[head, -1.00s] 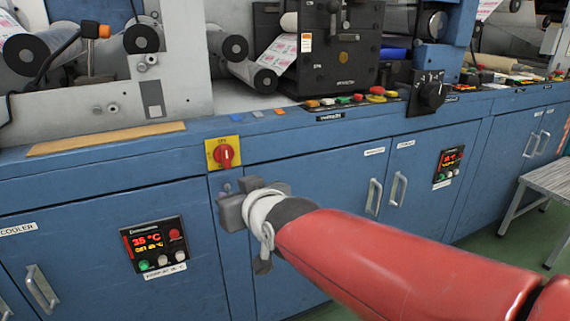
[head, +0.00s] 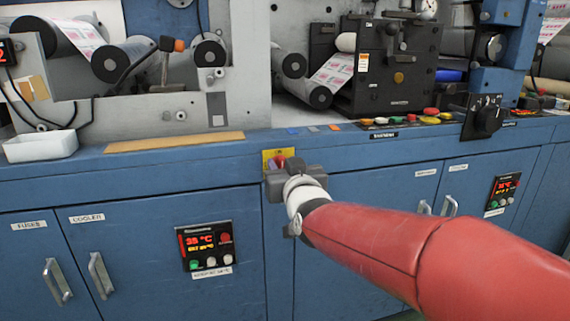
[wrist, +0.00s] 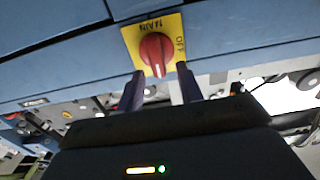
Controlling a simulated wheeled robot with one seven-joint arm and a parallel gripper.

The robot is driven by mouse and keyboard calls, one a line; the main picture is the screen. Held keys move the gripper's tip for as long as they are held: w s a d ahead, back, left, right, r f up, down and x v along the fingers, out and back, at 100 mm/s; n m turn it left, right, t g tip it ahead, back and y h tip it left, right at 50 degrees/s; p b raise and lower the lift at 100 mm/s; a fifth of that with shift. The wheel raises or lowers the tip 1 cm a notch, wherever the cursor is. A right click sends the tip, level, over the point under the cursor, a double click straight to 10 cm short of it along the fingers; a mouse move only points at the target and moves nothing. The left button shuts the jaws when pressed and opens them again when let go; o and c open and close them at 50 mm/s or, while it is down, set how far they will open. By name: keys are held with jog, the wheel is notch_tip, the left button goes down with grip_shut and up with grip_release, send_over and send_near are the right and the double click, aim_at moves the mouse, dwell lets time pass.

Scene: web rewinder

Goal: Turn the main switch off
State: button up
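The main switch is a red rotary knob (wrist: 154,50) on a yellow plate (wrist: 173,27) set in the blue cabinet front. In the wrist view the plate's lettering is upside down, with OFF at its right side, and the knob's grip points down in the picture. My gripper (wrist: 160,74) is open, its two dark fingers apart on either side of the knob's lower end; I cannot tell whether they touch it. In the head view my gripper (head: 284,170) covers most of the switch, leaving part of the yellow plate (head: 267,156) showing.
A temperature panel (head: 206,248) is on the cabinet left of the switch. The blue ledge (head: 225,150) runs just above it, with a white tray (head: 40,146) at left and coloured buttons (head: 400,120) at right. A black rotary selector (head: 487,117) stands further right.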

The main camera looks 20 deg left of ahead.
jog(key=shift+w+a, duration=0.1)
jog(key=shift+w, duration=0.1)
jog(key=shift+c, duration=0.3)
grip_shut()
